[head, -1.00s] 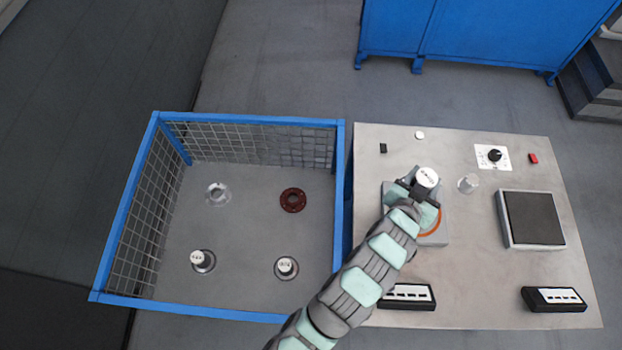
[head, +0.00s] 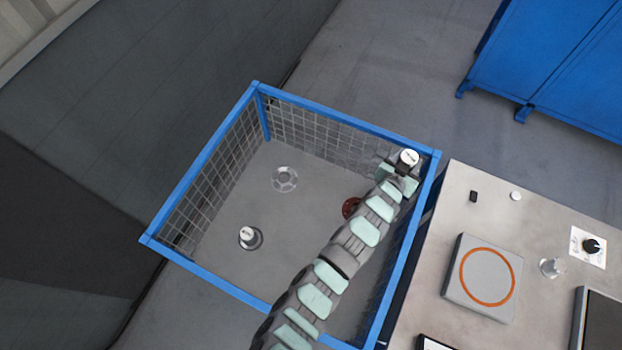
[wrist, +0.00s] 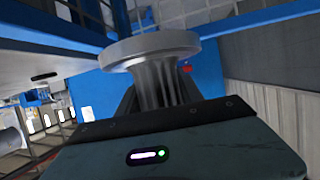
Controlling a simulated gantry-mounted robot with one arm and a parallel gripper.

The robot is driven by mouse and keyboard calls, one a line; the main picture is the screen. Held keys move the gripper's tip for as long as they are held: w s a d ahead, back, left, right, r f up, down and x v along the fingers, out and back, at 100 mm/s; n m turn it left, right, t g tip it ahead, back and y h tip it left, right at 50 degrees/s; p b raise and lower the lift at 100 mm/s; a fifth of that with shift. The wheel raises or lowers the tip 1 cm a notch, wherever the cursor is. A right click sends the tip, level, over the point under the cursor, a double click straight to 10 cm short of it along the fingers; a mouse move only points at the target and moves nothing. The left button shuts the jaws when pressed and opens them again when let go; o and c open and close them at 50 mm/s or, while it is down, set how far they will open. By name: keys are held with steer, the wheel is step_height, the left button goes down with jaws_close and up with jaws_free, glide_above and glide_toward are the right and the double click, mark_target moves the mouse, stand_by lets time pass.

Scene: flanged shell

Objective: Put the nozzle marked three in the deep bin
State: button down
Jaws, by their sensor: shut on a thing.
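My gripper (head: 404,168) is shut on a nozzle (head: 409,157) with a round white top. The mark on that top is too small to read. In the wrist view the held nozzle (wrist: 165,75) is a grey fluted body with a wide round flange, upright between the fingers. The deep bin (head: 200,162) is a blue-framed wire-mesh crate. In the head view my gripper and the nozzle appear over the bin's far right corner, just inside the right rim; their height above it is hard to tell.
In the bin are a clear flanged piece (head: 284,179), a white-topped nozzle (head: 248,236) and a dark red flanged piece (head: 350,207), partly hidden by my arm. The table at right holds a plate with an orange ring (head: 463,277) and a clear piece (head: 551,267).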

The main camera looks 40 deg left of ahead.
steer(key=s+a+f+n+g+y+b, duration=0.1)
steer(key=s+a+f+n+y+b, duration=0.15)
steer(key=a+f, duration=0.75)
steer(key=s+a+f+n+y+b, duration=0.15)
steer(key=s+a+f, duration=0.25)
steer(key=a+f, duration=0.5)
steer(key=s+a+f+n+g+y+b, duration=0.1)
steer(key=s+a+f+y+b, duration=0.15)
steer(key=s, duration=1.05)
steer(key=shift+h, duration=0.25)
steer(key=f+b, duration=0.3)
steer(key=f, duration=0.2)
steer(key=f+b, duration=0.2)
steer(key=f, duration=0.2)
steer(key=f+b, duration=0.3)
steer(key=f, duration=0.2)
steer(key=shift+a+f+b, duration=0.35)
steer(key=shift+w+f+b, duration=0.15)
steer(key=shift+f+b, duration=1.75)
steer(key=shift+f, duration=0.3)
